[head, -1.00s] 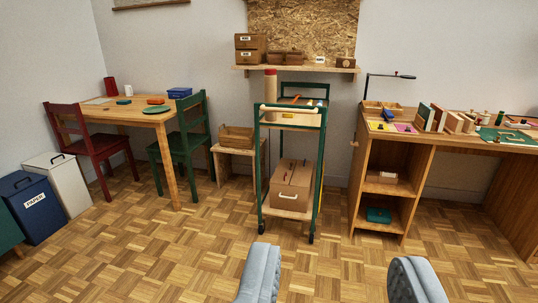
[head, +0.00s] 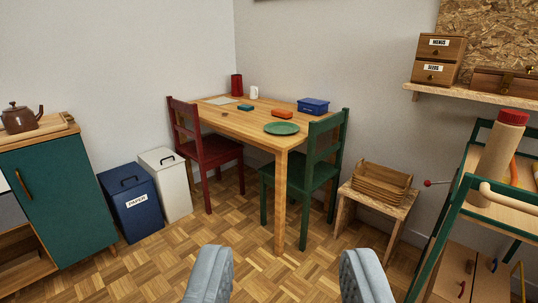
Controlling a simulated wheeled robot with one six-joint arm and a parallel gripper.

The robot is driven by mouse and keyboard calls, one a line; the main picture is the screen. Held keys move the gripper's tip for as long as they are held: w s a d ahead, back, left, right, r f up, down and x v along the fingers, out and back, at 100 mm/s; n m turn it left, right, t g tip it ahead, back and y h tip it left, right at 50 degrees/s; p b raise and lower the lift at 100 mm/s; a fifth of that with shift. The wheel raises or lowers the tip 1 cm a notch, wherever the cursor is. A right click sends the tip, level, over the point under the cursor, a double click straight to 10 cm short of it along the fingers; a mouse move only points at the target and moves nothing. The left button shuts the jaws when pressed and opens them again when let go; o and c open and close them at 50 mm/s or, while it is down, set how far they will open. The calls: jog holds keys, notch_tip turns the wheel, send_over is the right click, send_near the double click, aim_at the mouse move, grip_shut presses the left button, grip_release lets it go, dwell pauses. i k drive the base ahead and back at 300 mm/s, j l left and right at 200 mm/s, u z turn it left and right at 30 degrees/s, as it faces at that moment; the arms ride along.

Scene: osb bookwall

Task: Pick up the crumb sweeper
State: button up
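I cannot surely make out a crumb sweeper. On the wooden table (head: 227,123) lie a small orange-red block-like item (head: 282,114) and a small teal item (head: 246,107); both are too small to identify. A dark small thing (head: 224,115) lies near the table's front left edge. My gripper (head: 287,262) is open and empty at the bottom of the view, its two grey fingers wide apart over the parquet floor, well short of the table.
The table also bears a green plate (head: 282,128), blue box (head: 313,106), red canister (head: 237,86) and white cup (head: 254,92). A red chair (head: 186,122) and green chair (head: 324,150) flank it. A green trolley (head: 437,238) stands right, bins (head: 131,201) left. Floor ahead is clear.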

aim_at(279, 113)
jog(key=i+j+u, duration=0.1)
jog(key=i+u, duration=0.15)
jog(key=i, duration=0.45)
jog(key=i+u, duration=0.25)
jog(key=i, duration=0.45)
jog(key=i+l+u, duration=0.25)
jog(key=i, duration=0.4)
jog(key=i+j+z, duration=0.2)
jog(key=i, duration=0.3)
jog(key=i+z, duration=0.2)
jog(key=i, duration=0.35)
jog(key=i+z, duration=0.45)
jog(key=i+j+z, duration=0.2)
jog(key=z, duration=0.25)
jog(key=i+j+z, duration=0.25)
jog(key=z, duration=0.15)
